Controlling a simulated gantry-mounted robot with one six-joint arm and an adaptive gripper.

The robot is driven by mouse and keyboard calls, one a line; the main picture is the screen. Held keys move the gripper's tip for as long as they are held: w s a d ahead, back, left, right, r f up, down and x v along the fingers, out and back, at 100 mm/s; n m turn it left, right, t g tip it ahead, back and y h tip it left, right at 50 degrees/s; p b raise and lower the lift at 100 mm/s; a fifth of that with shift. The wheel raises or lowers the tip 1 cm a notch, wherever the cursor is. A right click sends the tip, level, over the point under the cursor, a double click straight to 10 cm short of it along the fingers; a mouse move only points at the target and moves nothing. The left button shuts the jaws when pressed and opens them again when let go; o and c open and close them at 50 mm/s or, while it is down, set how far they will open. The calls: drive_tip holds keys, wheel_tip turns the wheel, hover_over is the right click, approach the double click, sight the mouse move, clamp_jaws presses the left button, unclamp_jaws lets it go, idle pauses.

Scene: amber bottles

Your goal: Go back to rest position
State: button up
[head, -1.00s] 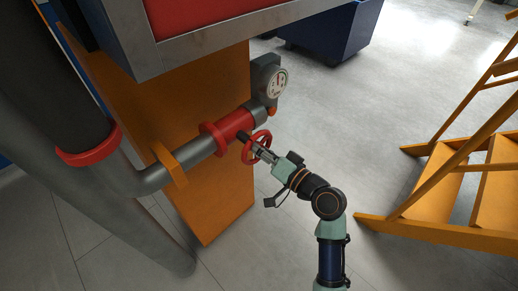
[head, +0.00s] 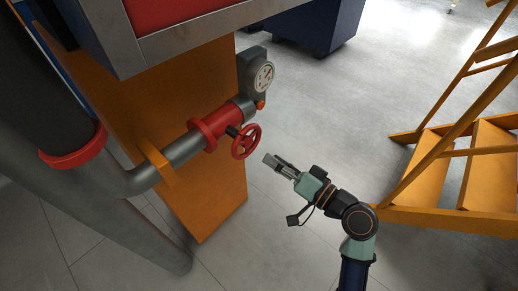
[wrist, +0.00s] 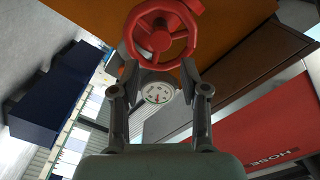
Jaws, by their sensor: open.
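My gripper (head: 270,162) is open and empty, a little to the right of the red valve handwheel (head: 246,141) and apart from it in the head view. In the wrist view the two fingers of my gripper (wrist: 158,80) are spread, with the red handwheel (wrist: 160,34) beyond their tips at the top. The handwheel is mounted on the red valve body (head: 222,120) of a grey pipe. My arm reaches up from the lower right.
A round gauge (head: 264,77) is at the pipe's end, and it also shows in the wrist view (wrist: 158,93). An orange post (head: 222,202) stands behind the pipe. Orange steps (head: 440,170) stand at right, a dark blue bin (head: 318,30) at the back. Grey floor lies between.

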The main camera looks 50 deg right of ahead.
drive_tip(key=shift+s, duration=1.2)
